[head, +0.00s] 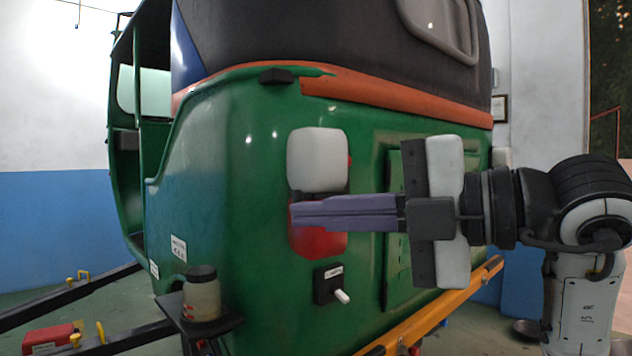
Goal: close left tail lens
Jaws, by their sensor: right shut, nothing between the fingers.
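The left tail lamp sits on the green rear panel of the rickshaw (250,150). Its upper part is a pale, whitish lens block (317,158), with a sliver of red and a dark gap at its lower right edge. Below it is a red lamp part (322,243). My right gripper (298,214) comes in from the right, its purple fingers together and empty. The fingers lie across the top of the red part, just below the whitish block. Whether they touch the lamp I cannot tell. My left gripper is not in view.
A black switch box (329,285) with a white lever sits below the lamp. A jar (202,297) stands on a small dark shelf at lower left. An orange bumper bar (440,312) runs along the lower right. A red box (52,339) lies on the floor.

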